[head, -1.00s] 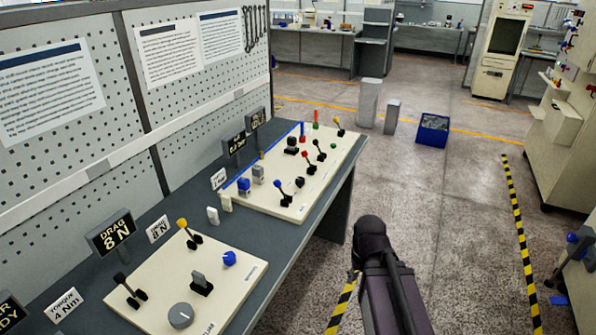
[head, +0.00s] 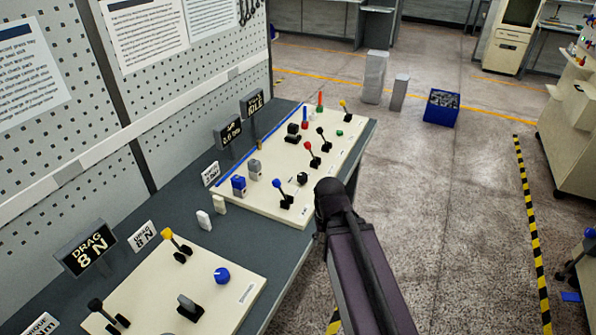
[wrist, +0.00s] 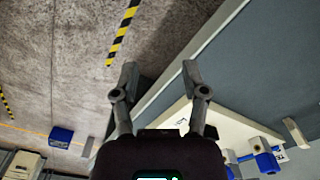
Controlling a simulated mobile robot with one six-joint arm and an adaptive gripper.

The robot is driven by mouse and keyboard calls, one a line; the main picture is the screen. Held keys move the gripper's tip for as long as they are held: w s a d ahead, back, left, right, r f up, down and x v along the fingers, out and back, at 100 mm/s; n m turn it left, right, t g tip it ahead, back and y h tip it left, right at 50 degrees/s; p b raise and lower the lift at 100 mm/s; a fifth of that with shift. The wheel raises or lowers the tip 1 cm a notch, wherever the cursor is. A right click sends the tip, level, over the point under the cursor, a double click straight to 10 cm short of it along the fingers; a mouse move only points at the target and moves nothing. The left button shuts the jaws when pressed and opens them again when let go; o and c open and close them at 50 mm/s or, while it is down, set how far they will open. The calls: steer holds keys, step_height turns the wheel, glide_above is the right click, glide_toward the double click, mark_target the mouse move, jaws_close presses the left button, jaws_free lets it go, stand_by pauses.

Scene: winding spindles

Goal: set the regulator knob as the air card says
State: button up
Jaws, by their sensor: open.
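The far cream panel (head: 262,206) on the bench carries several levers and knobs. A small round black knob (head: 302,179) sits near its front edge; I cannot tell for sure that it is the regulator knob. A dark display (head: 228,133) behind the panel seems to read 0.0 bar. A small white card (head: 210,174), probably the air card, stands at the panel's near left end; its figure is too small to read surely. In the wrist view my gripper (wrist: 160,73) is open and empty, over the bench's front edge, with the cream panel (wrist: 232,127) beside it.
My arm crosses the head view beside the bench edge. A nearer panel (head: 150,290) has a blue knob, levers and a DRAG 8 N display (head: 87,249). Two small white blocks stand between the panels.

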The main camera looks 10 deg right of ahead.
steer(key=shift+w+a, duration=0.15)
steer(key=shift+a, duration=0.1)
steer(key=shift+o, duration=0.2)
steer(key=o, duration=0.4)
steer(key=shift+w+r, duration=0.25)
steer(key=shift+w, duration=0.1)
step_height(320, 180, up, 12)
steer(key=m+p, duration=0.7)
steer(key=p, duration=0.6)
glide_above(303, 176)
steer(key=shift+w+r, duration=0.1)
steer(key=shift+r, duration=0.05)
steer(key=shift+b, duration=0.3)
step_height(303, 176, down, 14)
steer(key=b, duration=1.3)
steer(key=shift+r, duration=0.15)
